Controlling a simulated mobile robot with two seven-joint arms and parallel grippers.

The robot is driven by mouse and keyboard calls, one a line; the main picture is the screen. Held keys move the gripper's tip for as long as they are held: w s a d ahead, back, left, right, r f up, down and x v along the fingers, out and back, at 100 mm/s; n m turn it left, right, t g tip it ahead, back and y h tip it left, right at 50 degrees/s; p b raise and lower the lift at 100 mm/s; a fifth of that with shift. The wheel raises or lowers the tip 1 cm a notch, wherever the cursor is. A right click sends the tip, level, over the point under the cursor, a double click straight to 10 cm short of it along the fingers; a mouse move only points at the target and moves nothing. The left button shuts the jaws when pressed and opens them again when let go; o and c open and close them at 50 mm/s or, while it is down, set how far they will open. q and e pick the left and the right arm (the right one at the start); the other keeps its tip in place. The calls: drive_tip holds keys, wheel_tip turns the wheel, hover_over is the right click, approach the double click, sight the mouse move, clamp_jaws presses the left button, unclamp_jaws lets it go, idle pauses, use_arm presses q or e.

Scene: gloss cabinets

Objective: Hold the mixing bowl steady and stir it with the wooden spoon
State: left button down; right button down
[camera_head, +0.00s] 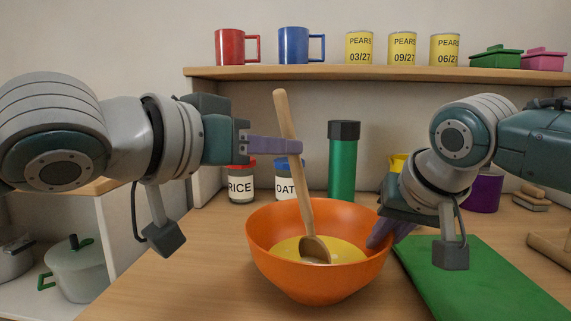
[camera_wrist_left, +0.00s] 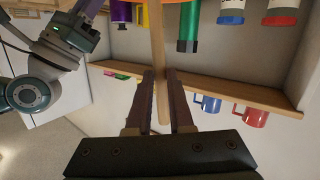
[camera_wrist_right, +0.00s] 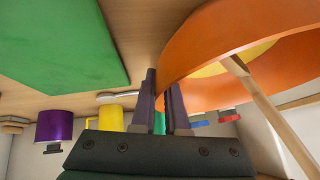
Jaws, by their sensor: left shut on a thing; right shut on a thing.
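The orange mixing bowl (camera_head: 318,285) stands upright on the wooden counter with yellow batter (camera_head: 345,250) inside. The wooden spoon (camera_head: 293,160) stands nearly upright, its head in the batter and its handle leaning a little left at the top. My left gripper (camera_head: 292,145) is shut on the spoon's handle above the bowl; the handle also shows between the fingers in the left wrist view (camera_wrist_left: 158,60). My right gripper (camera_head: 376,240) is shut on the bowl's right rim. The right wrist view shows the bowl wall (camera_wrist_right: 190,70) at its fingertips. The lower part of the spoon's head is hidden in batter.
Behind the bowl are the RICE jar (camera_head: 241,184), OAT jar (camera_head: 287,180) and a green bottle (camera_head: 342,165). A green mat (camera_head: 480,280) lies to the right. The shelf (camera_head: 300,73) above holds mugs and cans.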

drive_tip(key=shift+s+f, duration=0.1)
drive_tip(key=shift+f, duration=0.05)
use_arm(q)
wheel_tip(320, 180, up, 12)
idle(2.1)
idle(0.6)
